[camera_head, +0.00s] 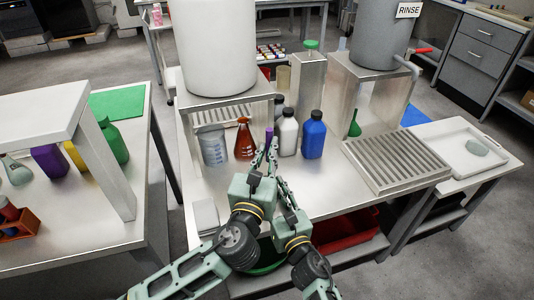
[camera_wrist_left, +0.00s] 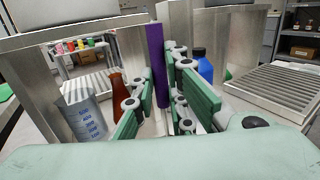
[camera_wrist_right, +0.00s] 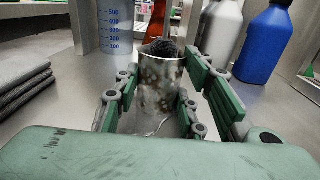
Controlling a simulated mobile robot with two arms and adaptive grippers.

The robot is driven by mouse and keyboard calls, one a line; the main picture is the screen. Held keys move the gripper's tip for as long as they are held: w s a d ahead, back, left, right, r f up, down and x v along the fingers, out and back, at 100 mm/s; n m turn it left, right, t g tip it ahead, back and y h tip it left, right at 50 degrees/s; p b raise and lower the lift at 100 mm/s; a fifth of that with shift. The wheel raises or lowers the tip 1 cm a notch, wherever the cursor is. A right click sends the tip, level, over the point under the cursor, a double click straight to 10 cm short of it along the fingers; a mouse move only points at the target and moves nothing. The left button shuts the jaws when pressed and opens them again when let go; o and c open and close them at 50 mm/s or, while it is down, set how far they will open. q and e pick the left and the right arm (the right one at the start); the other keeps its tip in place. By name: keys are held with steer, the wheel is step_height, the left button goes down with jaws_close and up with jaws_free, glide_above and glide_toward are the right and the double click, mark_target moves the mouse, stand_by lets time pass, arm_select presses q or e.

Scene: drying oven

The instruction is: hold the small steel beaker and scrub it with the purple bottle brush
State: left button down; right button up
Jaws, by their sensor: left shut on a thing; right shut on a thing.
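The purple bottle brush (camera_wrist_left: 157,65) stands upright between the fingers of my left gripper (camera_head: 264,158), which is shut on it. Its purple handle (camera_head: 269,134) also shows just above the fingertips in the head view. The small steel beaker (camera_wrist_right: 154,88), with brown stains on its wall, is upright between the fingers of my right gripper (camera_head: 281,182), which is shut on it. In the right wrist view a dark brush head (camera_wrist_right: 160,48) is at the beaker's mouth; how deep it reaches is hidden. The beaker is hidden in the head view.
A graduated plastic beaker (camera_head: 213,146), an amber flask (camera_head: 245,140), a white bottle (camera_head: 288,133) and a blue bottle (camera_head: 313,135) stand just beyond the grippers. A slatted drain rack (camera_head: 397,162) is to the right. Folded grey cloths (camera_wrist_right: 22,78) lie at left.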

arm_select(q)
steer(key=shift+f, duration=0.75)
stand_by(0.7)
steer(key=shift+w+d, duration=0.1)
steer(key=shift+d, duration=0.05)
